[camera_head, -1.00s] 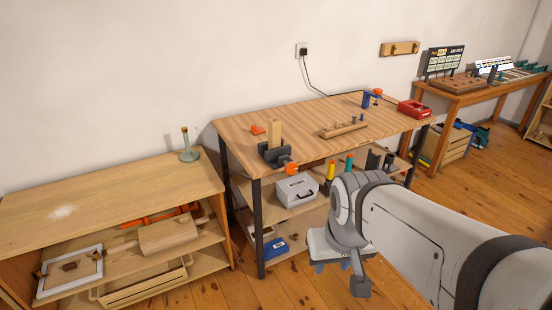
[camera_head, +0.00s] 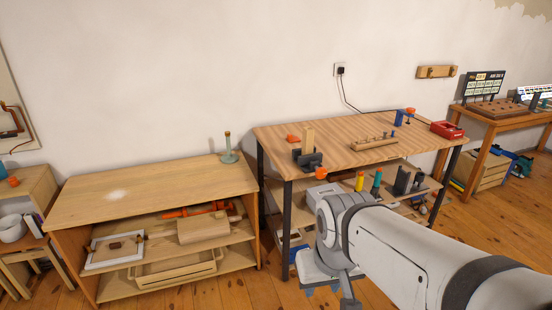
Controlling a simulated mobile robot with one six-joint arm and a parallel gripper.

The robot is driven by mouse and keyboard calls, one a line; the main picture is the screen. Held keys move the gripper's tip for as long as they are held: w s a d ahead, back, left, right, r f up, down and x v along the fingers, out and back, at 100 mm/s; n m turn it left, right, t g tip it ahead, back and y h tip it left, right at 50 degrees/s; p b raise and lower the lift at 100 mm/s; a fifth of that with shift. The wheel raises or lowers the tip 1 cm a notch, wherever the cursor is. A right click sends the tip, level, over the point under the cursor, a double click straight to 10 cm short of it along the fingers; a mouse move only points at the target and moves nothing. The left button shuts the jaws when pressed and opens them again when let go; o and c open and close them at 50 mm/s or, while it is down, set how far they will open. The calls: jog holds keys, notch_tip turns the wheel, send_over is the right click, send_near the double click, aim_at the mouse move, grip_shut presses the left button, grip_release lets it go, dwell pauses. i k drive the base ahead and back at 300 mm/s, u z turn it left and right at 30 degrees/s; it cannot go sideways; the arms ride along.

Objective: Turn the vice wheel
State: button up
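A dark grey vice (camera_head: 307,160) is on the front left corner of the striped wooden workbench (camera_head: 350,133), with an upright wooden block at its jaws. Its orange wheel (camera_head: 321,173) faces the bench's front edge. My gripper (camera_head: 327,288) is low in the picture, in front of and below the bench, well apart from the wheel. It points down and is partly cut off by the bottom edge, so I cannot tell whether its fingers are open or shut.
A low wooden shelf unit (camera_head: 150,191) stands left of the bench, with a green stand (camera_head: 228,150) on top. A red box (camera_head: 447,130) and a blue clamp (camera_head: 399,118) are at the bench's far right. Wooden floor lies free in front.

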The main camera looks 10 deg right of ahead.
aim_at(321, 174)
jog(key=u, duration=0.15)
jog(key=i, duration=1)
